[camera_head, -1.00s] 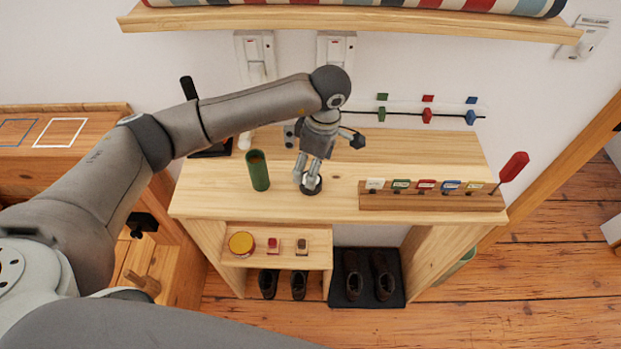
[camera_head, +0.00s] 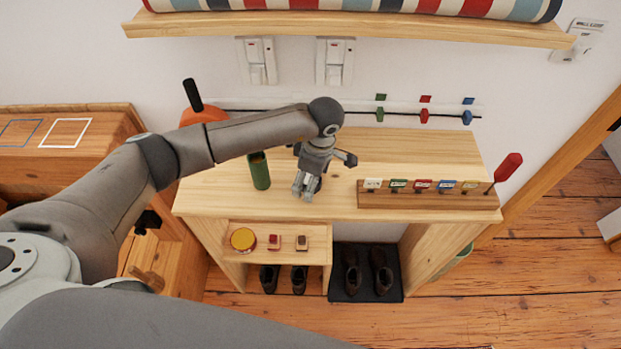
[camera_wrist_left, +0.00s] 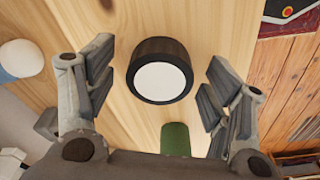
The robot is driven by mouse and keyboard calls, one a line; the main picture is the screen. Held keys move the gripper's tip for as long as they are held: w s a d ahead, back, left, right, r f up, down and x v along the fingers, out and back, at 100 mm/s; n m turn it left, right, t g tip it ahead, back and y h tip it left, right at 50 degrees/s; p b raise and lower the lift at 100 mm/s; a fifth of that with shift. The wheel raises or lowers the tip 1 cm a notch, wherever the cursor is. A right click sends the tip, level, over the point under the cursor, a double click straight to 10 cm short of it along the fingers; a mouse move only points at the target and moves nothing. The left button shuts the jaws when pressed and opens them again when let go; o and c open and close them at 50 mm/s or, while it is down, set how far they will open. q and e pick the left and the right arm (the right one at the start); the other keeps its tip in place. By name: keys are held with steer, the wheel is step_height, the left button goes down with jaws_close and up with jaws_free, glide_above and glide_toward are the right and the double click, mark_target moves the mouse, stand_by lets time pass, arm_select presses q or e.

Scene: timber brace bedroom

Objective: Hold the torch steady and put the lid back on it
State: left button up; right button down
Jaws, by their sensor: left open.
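The torch body looks to be the green upright cylinder (camera_head: 260,171) on the wooden bench top; its top is open. It also shows in the left wrist view (camera_wrist_left: 175,139), below the dark cap. A short dark round cap with a white face (camera_wrist_left: 161,82), which looks like the lid, sits on the bench to the right of the cylinder. In the head view my gripper mostly hides it. My left gripper (camera_head: 305,193) is open over the cap, with one finger on each side and gaps between. My right gripper is not in view.
A wooden rack with coloured tags (camera_head: 428,199) and a red-handled tool (camera_head: 508,167) stand at the right. A yellow-lidded tin (camera_head: 243,239) sits on the lower shelf. An upper shelf (camera_head: 345,28) overhangs the back. The bench between cap and rack is clear.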

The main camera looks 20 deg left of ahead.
arm_select(q)
steer(key=c, duration=1)
steer(key=shift+r, duration=0.15)
steer(key=shift+r+b, duration=0.25)
steer(key=shift+b, duration=0.05)
step_height(320, 180, up, 2)
steer(key=shift+w+r+b, duration=0.1)
steer(key=shift+b, duration=0.85)
steer(key=s+d+r+b, duration=0.1)
steer(key=s+d+r, duration=0.1)
steer(key=s+r, duration=0.1)
steer(key=s+d+r+b, duration=0.1)
steer(key=s+d+r, duration=0.2)
steer(key=s, duration=0.2)
steer(key=s+d+r+b, duration=0.1)
steer(key=s+d+r, duration=0.1)
steer(key=s+r, duration=0.2)
steer(key=shift+d+r+b, duration=0.1)
steer(key=shift+d+b, duration=0.25)
steer(key=shift+b, duration=0.05)
